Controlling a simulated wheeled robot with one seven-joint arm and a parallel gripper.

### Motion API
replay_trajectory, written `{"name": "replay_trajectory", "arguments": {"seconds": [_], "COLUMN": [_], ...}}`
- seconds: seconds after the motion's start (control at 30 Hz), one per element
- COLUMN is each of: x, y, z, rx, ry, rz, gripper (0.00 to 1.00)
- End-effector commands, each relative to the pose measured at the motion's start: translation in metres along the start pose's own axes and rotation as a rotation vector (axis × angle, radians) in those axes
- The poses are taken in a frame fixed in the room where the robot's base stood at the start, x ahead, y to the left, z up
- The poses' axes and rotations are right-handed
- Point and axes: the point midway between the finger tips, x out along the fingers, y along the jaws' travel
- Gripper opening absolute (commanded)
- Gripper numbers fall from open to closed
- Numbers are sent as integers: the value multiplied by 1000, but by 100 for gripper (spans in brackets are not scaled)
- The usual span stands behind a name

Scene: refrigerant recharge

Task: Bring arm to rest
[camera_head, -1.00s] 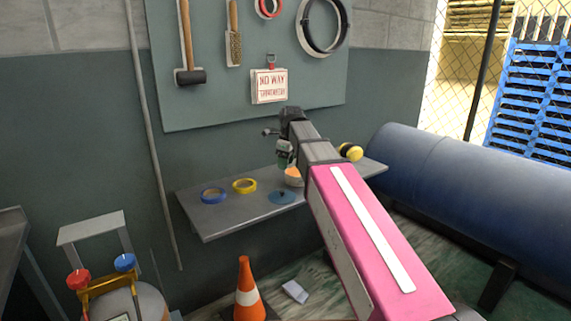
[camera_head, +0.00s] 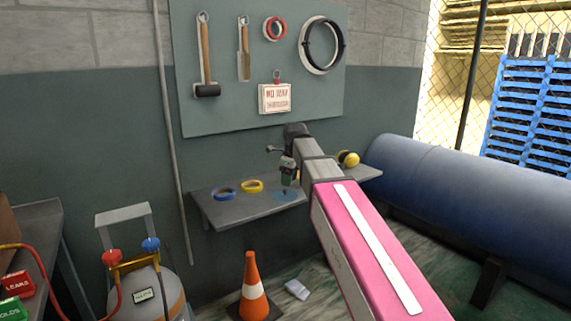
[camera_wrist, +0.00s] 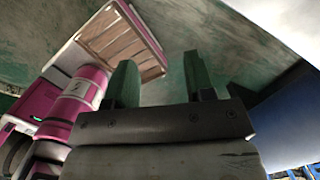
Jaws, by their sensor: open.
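My gripper (camera_head: 289,176) is at the far end of my pink and grey arm, in front of the grey wall shelf (camera_head: 236,212). In the wrist view my gripper (camera_wrist: 160,85) shows two green fingers standing apart with nothing between them. It is open and empty. My arm hides part of the shelf and whatever lies behind it.
The shelf holds a blue tape roll (camera_head: 223,193), a yellow tape roll (camera_head: 252,186) and yellow earmuffs (camera_head: 349,159). A traffic cone (camera_head: 253,287) stands below. A large blue tank (camera_head: 460,190) lies at right. A gas cylinder (camera_head: 148,288) with red and blue valves stands at left.

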Motion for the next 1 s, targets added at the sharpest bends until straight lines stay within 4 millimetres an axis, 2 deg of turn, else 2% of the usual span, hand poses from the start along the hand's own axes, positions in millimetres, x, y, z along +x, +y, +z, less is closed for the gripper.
{"name": "replay_trajectory", "arguments": {"seconds": [0.37, 0.57, 0.77, 1.0], "x": [34, 63, 106, 177], "y": [1, 2, 9, 28], "z": [-24, -45, -79, -142], "rx": [-164, -312, -541, -969], "ry": [11, 20, 35, 60], "rz": [0, 0, 6, 26], "gripper": [49, 49, 49, 49]}}
